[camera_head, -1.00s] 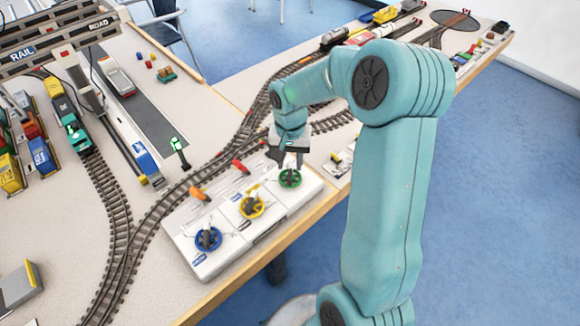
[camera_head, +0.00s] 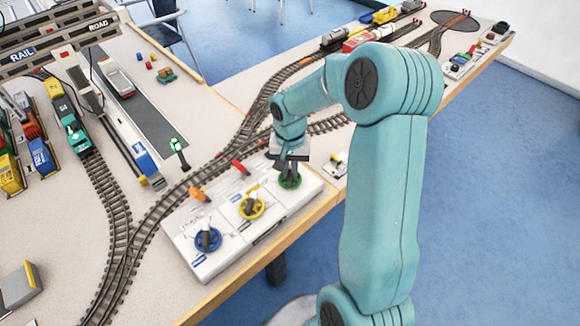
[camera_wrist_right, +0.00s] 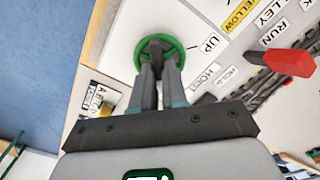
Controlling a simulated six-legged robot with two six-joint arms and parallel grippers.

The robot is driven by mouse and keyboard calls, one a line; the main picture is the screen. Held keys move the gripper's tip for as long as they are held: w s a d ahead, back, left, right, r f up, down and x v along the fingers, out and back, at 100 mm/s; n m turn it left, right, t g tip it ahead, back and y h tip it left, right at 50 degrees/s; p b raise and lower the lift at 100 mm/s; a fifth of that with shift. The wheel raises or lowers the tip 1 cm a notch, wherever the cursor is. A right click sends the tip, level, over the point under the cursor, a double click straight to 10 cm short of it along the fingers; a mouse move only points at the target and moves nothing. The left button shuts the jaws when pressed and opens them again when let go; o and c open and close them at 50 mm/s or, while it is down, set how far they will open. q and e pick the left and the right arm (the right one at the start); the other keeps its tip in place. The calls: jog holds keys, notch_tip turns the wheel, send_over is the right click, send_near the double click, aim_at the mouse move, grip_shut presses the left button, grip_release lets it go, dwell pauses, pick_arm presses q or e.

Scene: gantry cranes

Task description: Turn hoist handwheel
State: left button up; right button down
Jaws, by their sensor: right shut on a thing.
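The hoist handwheel is a green wheel (camera_head: 289,181) at the right end of a white control panel (camera_head: 222,262). It also shows in the right wrist view (camera_wrist_right: 178,46), beside labels reading "UP" and "HOIST". My right gripper (camera_head: 288,170) is over the green wheel. In the right wrist view the gripper's fingers (camera_wrist_right: 157,72) are shut on the wheel's middle, and the rim shows around them. The fingers hide the part they hold. My left gripper is in no view.
A yellow wheel (camera_head: 251,207) and a blue wheel (camera_head: 208,239) sit left of the green one. Model rail track (camera_head: 190,180) runs behind the panel. The table's front edge is close.

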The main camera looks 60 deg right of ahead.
jog(key=n, duration=0.4)
jog(key=shift+n, duration=0.4)
jog(key=shift+w+n, duration=0.1)
jog(key=shift+n, duration=2.1)
jog(key=c, duration=1.2)
grip_release()
jog(key=shift+a, duration=0.1)
jog(key=shift+o, duration=0.2)
notch_tip(320, 180, up, 16)
jog(key=shift+r+p, duration=0.2)
jog(key=shift+p, duration=0.1)
